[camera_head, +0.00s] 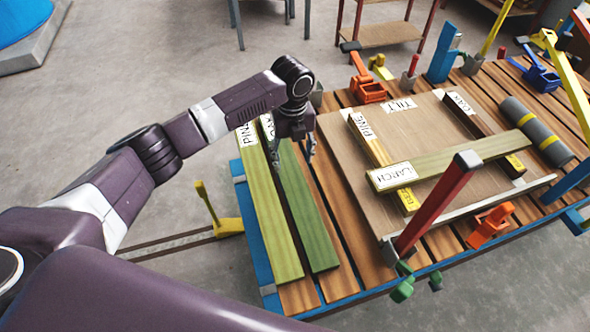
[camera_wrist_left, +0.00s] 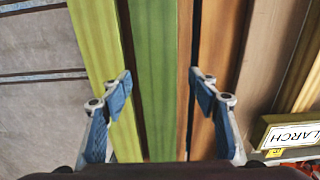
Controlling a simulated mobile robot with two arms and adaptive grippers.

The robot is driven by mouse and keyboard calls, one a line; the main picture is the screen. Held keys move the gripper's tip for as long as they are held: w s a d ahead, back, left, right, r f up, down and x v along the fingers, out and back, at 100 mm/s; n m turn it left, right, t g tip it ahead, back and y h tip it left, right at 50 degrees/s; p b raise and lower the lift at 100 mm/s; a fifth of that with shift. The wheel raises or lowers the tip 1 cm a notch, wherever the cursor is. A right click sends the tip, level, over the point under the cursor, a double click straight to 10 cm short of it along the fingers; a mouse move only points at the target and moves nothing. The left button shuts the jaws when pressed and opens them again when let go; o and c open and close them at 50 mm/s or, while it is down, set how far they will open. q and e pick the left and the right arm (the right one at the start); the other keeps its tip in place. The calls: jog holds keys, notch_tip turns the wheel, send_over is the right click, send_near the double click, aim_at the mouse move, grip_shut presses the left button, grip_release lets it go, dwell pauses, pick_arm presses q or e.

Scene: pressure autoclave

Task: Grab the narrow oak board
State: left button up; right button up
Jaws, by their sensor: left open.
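A narrow dark green board (camera_head: 307,205), its label partly hidden but seeming to read OAK, lies lengthwise on the slatted table's left side. It also shows in the left wrist view (camera_wrist_left: 155,60). A lighter yellow-green board labelled PINE (camera_head: 268,213) lies close along its left side, also in the left wrist view (camera_wrist_left: 97,40). My left gripper (camera_head: 293,160) is open over the far part of the green board. In the left wrist view its fingertips (camera_wrist_left: 163,84) are on either side of the green board, with nothing gripped. My right gripper is out of view.
A LARCH board (camera_head: 460,160) lies across other labelled boards on a plywood panel (camera_head: 345,150) to the right. Bare slats (camera_head: 340,225) separate the green board from the panel.

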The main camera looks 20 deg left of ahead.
aim_at(292, 176)
pick_arm(q)
jog(key=f, duration=0.1)
jog(key=s+f, duration=0.1)
jog(key=shift+s+f+p, duration=0.1)
jog(key=shift+f+p, duration=0.2)
jog(key=shift+f, duration=0.05)
notch_tip(292, 176, down, 3)
jog(key=shift+a+r, duration=0.1)
jog(key=shift+r, duration=0.05)
jog(key=shift+w+f, duration=0.25)
jog(key=shift+f, duration=0.15)
jog(key=c, duration=0.5)
grip_shut()
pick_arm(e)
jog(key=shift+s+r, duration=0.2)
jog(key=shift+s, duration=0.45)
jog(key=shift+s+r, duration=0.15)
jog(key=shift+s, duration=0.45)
